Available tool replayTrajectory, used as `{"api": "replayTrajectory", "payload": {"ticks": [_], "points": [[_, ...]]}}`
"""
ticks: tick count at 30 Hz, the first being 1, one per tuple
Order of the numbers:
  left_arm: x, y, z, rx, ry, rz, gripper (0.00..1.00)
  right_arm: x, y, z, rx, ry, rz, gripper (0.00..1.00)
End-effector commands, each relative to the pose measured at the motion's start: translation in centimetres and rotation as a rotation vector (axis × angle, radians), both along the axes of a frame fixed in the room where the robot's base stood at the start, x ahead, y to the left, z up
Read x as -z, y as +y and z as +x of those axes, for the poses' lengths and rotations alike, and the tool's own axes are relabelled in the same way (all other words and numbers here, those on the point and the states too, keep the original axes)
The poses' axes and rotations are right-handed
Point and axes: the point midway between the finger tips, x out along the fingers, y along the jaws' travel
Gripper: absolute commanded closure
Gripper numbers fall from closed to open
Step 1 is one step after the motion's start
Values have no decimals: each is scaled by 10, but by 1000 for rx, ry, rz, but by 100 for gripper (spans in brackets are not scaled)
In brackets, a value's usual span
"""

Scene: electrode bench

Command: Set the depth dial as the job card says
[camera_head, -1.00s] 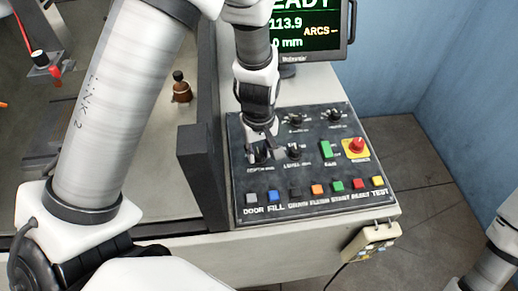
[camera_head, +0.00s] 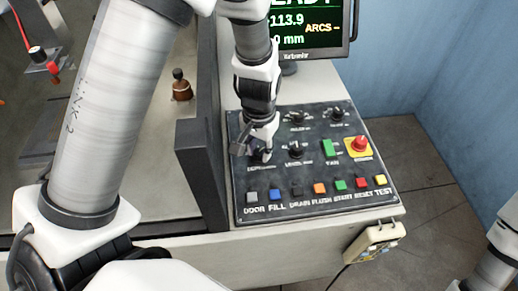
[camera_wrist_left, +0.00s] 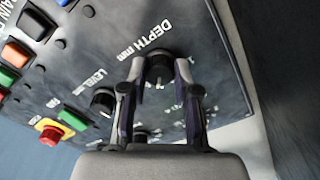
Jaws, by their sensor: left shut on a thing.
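The depth dial (camera_wrist_left: 160,68) is a round black knob beside the lettering "DEPTH mm" in the left wrist view. My left gripper (camera_wrist_left: 160,72) has one finger on each side of it and is shut on it. In the head view, the left gripper (camera_head: 253,149) comes down from above onto the near left part of the black control panel (camera_head: 308,172), mostly covering the dial (camera_head: 264,155). The dial's pointer setting is too small to read. The job card is not recognisable in view. My right gripper is out of view.
A level knob (camera_head: 295,152) sits close right of the dial, with a green switch (camera_head: 328,148) and red stop button (camera_head: 360,144) beyond. Several coloured buttons line the near edge. A dark upright wall (camera_head: 203,170) stands close left. The screen (camera_head: 308,28) shows "113.9" and "0 mm".

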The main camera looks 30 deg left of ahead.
Motion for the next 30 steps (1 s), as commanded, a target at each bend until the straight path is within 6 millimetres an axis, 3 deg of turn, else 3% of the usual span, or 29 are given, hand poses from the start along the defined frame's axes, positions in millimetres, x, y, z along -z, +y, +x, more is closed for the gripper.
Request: {"api": "replayTrajectory", "payload": {"ticks": [9, 24, 25, 26, 27, 30], "points": [[2, 0, -2, 118, 5, 0, 100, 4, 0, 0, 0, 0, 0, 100], [2, 0, -1, 136, 5, 0, 100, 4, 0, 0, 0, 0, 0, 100], [2, 0, -1, 135, 4, 0, 60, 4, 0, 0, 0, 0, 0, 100], [2, 0, -1, 135, 4, 0, 49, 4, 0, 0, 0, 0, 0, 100], [2, 0, -1, 135, 4, 0, 45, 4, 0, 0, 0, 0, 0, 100], [1, 0, -1, 135, 2, 0, 45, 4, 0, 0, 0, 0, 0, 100]]}}
